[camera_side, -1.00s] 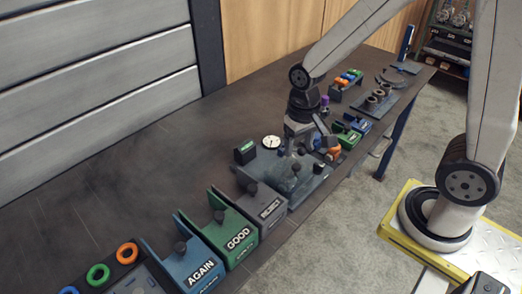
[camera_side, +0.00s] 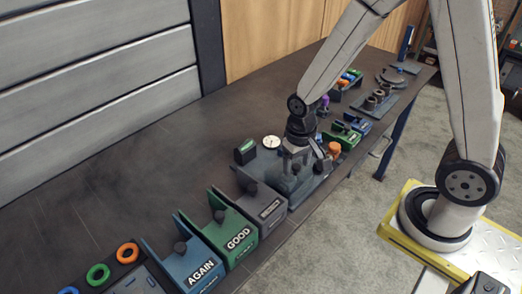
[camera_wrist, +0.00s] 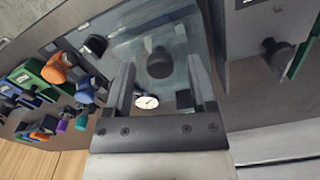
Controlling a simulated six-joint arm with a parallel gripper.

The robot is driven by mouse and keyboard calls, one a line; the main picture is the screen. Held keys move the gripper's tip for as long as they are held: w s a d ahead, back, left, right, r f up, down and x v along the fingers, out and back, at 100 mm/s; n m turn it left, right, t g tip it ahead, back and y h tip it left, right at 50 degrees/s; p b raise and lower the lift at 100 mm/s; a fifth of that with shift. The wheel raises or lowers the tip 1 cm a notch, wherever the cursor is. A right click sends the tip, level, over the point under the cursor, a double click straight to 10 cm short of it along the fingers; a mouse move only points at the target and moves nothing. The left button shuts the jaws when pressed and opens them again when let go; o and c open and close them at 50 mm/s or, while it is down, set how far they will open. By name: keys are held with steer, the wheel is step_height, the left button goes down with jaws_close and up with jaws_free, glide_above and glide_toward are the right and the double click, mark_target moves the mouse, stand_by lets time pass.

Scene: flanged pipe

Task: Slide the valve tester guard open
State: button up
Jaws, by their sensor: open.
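The valve tester (camera_side: 250,180) is a dark block on the bench with a round white gauge (camera_side: 271,142) at its back. In the wrist view the gauge (camera_wrist: 146,102) shows between my fingers. The guard looks like a see-through bluish panel (camera_wrist: 190,48) with a dark round knob (camera_wrist: 159,64) on it. My gripper (camera_side: 294,172) points down over the tester. In the wrist view my gripper (camera_wrist: 161,72) is open, with one finger on each side of the knob in the picture. I see no contact, and I cannot tell the height gap. My gripper hides part of the guard in the side view.
Grey, green GOOD (camera_side: 238,238) and blue AGAIN (camera_side: 203,270) bins stand at the near left of the tester. Green and blue holders (camera_side: 343,137) and an orange knob (camera_side: 334,150) stand at its right.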

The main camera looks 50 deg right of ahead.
steer(key=shift+c, duration=0.2)
jaws_close()
stand_by(1.1)
